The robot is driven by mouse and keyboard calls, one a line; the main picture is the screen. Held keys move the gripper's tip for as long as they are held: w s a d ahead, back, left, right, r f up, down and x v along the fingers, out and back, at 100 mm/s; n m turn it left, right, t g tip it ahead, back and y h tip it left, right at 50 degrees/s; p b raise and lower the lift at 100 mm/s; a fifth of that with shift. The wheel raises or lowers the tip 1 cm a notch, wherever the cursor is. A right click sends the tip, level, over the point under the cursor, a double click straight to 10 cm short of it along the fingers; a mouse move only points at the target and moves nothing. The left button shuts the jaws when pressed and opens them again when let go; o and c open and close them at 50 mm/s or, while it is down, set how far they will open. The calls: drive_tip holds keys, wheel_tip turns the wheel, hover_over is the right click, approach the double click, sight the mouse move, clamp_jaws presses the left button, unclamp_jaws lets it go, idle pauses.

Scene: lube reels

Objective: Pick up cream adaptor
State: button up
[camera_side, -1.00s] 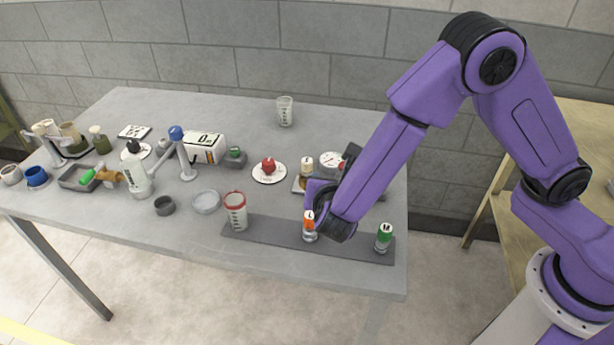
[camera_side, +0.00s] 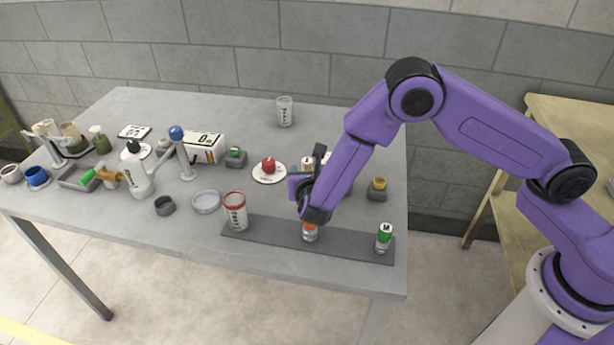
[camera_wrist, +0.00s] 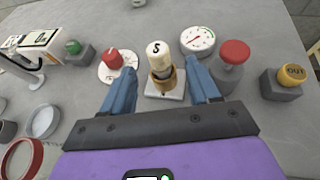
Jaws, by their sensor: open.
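The cream adaptor (camera_wrist: 158,52), marked S, stands upright in a brass-coloured collar on a small white base (camera_wrist: 165,95) in the wrist view. In the side view its cream top (camera_side: 307,163) shows just behind my gripper, and its lower part is hidden. My gripper (camera_wrist: 159,62) is open and empty. Its two blue fingers lie left and right of the adaptor in the wrist view, with visible gaps to it. In the side view my gripper (camera_side: 308,182) hangs above the table, close to the adaptor.
A red knob (camera_wrist: 112,60) on a white plate is left of the adaptor. A gauge (camera_wrist: 197,40), a red-topped button (camera_wrist: 233,55) and a yellow OUT button (camera_wrist: 292,74) are right. Orange (camera_side: 310,232) and green (camera_side: 384,237) adaptors stand on the front dark strip (camera_side: 345,243).

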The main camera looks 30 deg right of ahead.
sight(307, 166)
drive_tip(key=shift+x, duration=3)
drive_tip(key=shift+w+a, duration=0.1)
clamp_jaws()
